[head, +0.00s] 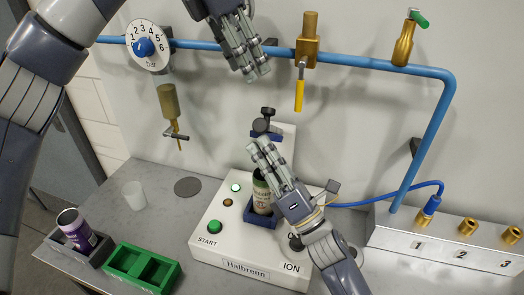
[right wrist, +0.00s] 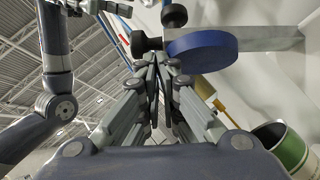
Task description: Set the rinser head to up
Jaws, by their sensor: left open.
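The rinser head is a dark blue disc (right wrist: 202,52) with black knobs (head: 266,112) on a white back plate, above the white ION machine (head: 246,249). It also shows, partly hidden, in the head view (head: 266,131). My right gripper (head: 260,147) is just below the head, fingers together; in the right wrist view its fingertips (right wrist: 161,62) lie beside the disc and a black knob, with nothing visible between them. A can (head: 261,192) stands in the blue holder (head: 252,218), partly behind my right gripper. My left gripper (head: 257,74) is open and empty, higher up before the wall.
A blue pipe (head: 365,63) with brass valves (head: 308,40) and a dial (head: 148,46) runs along the wall. A purple can (head: 78,232), green tray (head: 143,268) and white cup (head: 134,195) are at left. A numbered manifold (head: 450,251) stands at right.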

